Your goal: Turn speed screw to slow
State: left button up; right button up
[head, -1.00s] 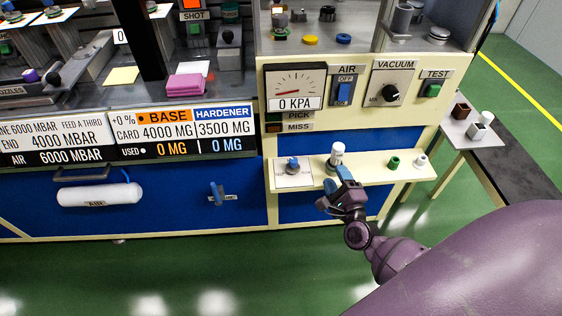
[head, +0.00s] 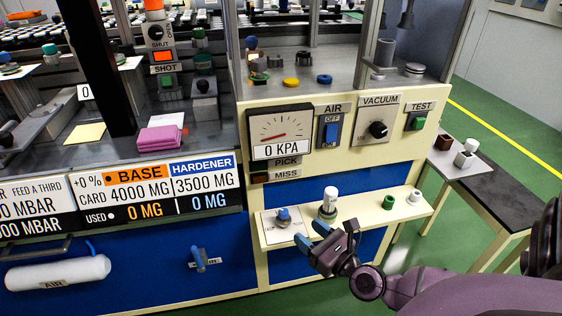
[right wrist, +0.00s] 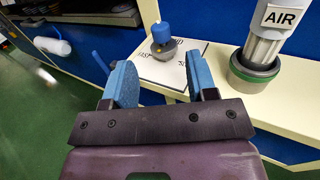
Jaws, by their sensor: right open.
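The speed screw looks like a small blue knob on a grey round base (head: 283,214). It stands on a white printed card (head: 270,232) at the left end of the cream shelf, and also shows in the right wrist view (right wrist: 162,34). Part of the card's lettering there seems to read "FAST"; the rest is hard to make out. My right gripper (head: 311,236) is open and empty, with blue fingers, in front of the shelf just right of the knob. In the right wrist view the knob is beyond and between the fingertips (right wrist: 158,66), not touched. My left gripper is out of view.
A white-topped cylinder marked AIR (right wrist: 265,45) stands on the shelf (head: 350,213) just right of the card, close to my right finger. A green ring (head: 389,202) and a white cup (head: 414,197) are farther right. A blue lever (head: 198,257) is on the front panel.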

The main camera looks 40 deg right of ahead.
aim_at(287, 214)
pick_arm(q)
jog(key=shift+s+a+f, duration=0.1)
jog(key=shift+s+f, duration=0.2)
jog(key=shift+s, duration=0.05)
pick_arm(e)
jog(key=w, duration=0.9)
jog(key=shift+w+d, duration=0.15)
jog(key=shift+d, duration=0.1)
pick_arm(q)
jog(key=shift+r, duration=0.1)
